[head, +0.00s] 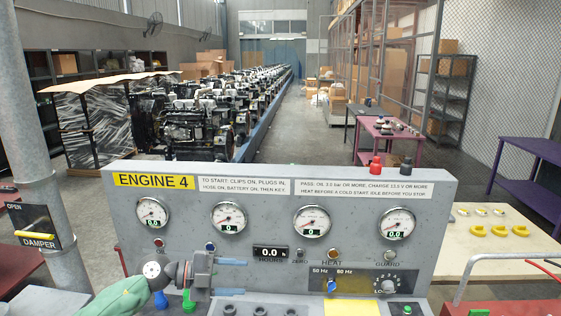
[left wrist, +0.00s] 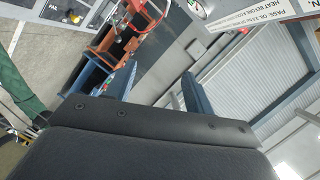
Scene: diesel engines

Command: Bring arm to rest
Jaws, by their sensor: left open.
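My left gripper (head: 243,277) is in front of the lower left part of the grey ENGINE 4 control panel (head: 260,186). Its two blue fingers point right, apart, with nothing between them. The green-sleeved left arm (head: 122,297) comes in from the lower left. In the left wrist view the same gripper (left wrist: 158,78) shows its fingers spread and empty. A labelled part of the panel (left wrist: 245,14) is at the top right there. I cannot tell how far the gripper is from the panel face. My right gripper is not in view.
The panel carries gauges, including one at left (head: 153,213), a blue knob (head: 331,286) and a dial (head: 389,285). A DAMPER lever (head: 36,236) stands at left. A pale table (head: 480,252) with yellow pieces is at right. Engines line the aisle behind.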

